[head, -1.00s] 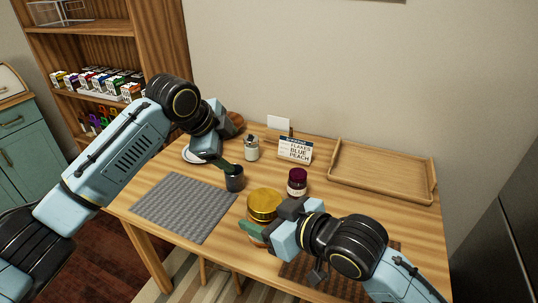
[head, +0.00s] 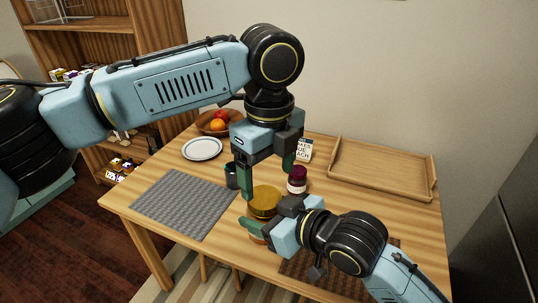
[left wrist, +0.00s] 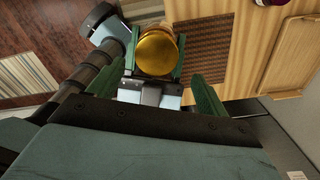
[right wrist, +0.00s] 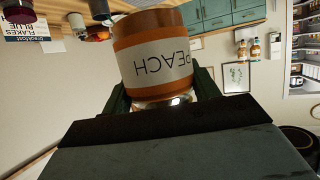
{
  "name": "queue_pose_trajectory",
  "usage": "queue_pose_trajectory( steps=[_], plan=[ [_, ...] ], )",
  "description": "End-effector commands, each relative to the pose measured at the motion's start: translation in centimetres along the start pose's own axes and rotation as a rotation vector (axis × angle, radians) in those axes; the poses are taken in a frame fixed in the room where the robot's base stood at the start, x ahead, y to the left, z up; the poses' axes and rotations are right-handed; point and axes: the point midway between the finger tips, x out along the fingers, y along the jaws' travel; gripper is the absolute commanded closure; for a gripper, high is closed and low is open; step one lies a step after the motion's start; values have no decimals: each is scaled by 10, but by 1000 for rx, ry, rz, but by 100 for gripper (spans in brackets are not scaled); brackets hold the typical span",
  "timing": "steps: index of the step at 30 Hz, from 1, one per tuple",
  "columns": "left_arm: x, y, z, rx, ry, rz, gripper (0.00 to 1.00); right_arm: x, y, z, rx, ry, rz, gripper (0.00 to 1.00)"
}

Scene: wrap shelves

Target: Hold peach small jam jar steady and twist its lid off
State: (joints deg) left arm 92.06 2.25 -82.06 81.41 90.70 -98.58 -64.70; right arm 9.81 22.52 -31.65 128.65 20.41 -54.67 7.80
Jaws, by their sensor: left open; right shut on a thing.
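The peach jam jar (right wrist: 150,62), orange with a white PEACH label, is between the fingers of my right gripper (right wrist: 165,88) in the right wrist view, which is shut on its body. Its gold lid (head: 264,201) is on top in the head view, and the lid also shows in the left wrist view (left wrist: 156,50). My left gripper (head: 268,182) is open and points down above the jar, its two green fingers apart. In the left wrist view the lid appears between and beyond the open fingers (left wrist: 195,88). Most of the jar's body is hidden in the head view.
A dark-red-lidded jar (head: 297,181) stands close behind the gold lid. A dark cup (head: 231,177), a white plate (head: 202,149), a fruit bowl (head: 215,122), a grey mat (head: 185,204), a sign (head: 304,150) and an empty wooden tray (head: 380,174) are on the table.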

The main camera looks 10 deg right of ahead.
Motion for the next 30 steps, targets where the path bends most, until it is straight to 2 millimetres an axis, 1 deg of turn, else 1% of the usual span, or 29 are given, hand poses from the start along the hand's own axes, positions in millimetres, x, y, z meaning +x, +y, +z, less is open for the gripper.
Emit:
queue_pose_trajectory(
  steps=[1,3,9,13,19,20,30],
  plan=[
    [9,0,0,0,1,1,22,0,0,-1,0,4,0,100],
    [19,0,0,0,1,1,22,0,0,-2,0,4,0,100],
    [39,0,0,0,1,-1,22,0,0,-2,0,4,0,100],
    [43,0,0,-1,1,-2,22,0,0,-2,0,4,0,100],
    [44,0,0,-1,1,-3,22,0,0,-2,0,4,0,100],
    [44,0,0,-1,1,-3,24,0,0,-2,0,4,0,100],
    [43,-2,0,-1,1,-7,68,0,-2,-2,-1,4,-5,100]
  ],
)
